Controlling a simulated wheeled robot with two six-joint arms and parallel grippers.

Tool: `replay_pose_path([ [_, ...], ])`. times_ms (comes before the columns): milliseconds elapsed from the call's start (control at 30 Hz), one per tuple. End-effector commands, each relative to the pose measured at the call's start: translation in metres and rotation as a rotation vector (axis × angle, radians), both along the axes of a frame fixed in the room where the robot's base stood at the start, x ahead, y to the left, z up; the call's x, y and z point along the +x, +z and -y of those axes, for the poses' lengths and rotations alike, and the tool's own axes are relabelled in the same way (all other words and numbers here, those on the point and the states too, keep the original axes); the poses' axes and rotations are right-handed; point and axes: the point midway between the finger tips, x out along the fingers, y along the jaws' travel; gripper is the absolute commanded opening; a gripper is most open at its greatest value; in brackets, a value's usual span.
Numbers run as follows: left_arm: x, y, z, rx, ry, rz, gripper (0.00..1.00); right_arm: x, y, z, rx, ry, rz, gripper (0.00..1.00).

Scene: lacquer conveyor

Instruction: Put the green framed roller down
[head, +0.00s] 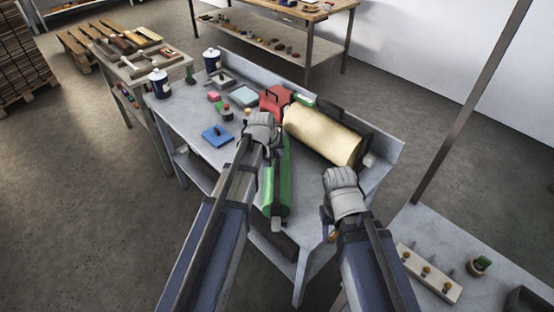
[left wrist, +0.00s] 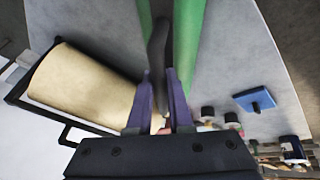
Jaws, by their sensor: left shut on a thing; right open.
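The green framed roller (head: 282,185) lies lengthwise at the front of the grey workbench (head: 190,115), in or just above contact with it; I cannot tell which. In the left wrist view its green body (left wrist: 187,40) shows on both sides of a dark grip bar (left wrist: 158,50). My left gripper (left wrist: 158,92) is shut on that bar; in the head view its hand (head: 262,132) covers the roller's far end. My right gripper (head: 343,195) is open beside the bench's near right part, its fingers mostly hidden.
A cream roller (head: 322,137) in a dark frame lies right of the green roller. A red box (head: 274,99), a blue flat tool (head: 217,133) and tins (head: 160,83) stand further back and left. A side table (head: 470,255) holds a pegged block (head: 430,272).

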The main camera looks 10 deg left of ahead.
Motion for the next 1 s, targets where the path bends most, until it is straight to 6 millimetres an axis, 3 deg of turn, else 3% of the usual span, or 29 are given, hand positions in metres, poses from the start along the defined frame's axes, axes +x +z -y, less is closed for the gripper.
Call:
replay_pose_path([
  [433,0.0005,-0.0061,0.0001,0.000,0.000,0.002,0.00,0.0000,-0.0062,0.0000,0.000,0.000,0.000,0.50],
  [467,0.0000,-0.0051,0.0001,0.000,0.000,0.000,0.22,0.0000,-0.0051,0.0000,0.000,0.000,0.000,0.50],
  [700,0.0000,-0.0048,0.0000,0.000,0.000,0.000,0.48,0.0000,-0.0048,0.0001,0.000,0.000,0.000,0.50],
  [1000,0.0000,-0.0037,0.0000,0.000,0.000,0.000,0.48,0.0000,-0.0037,0.0001,0.000,0.000,0.000,0.50],
])
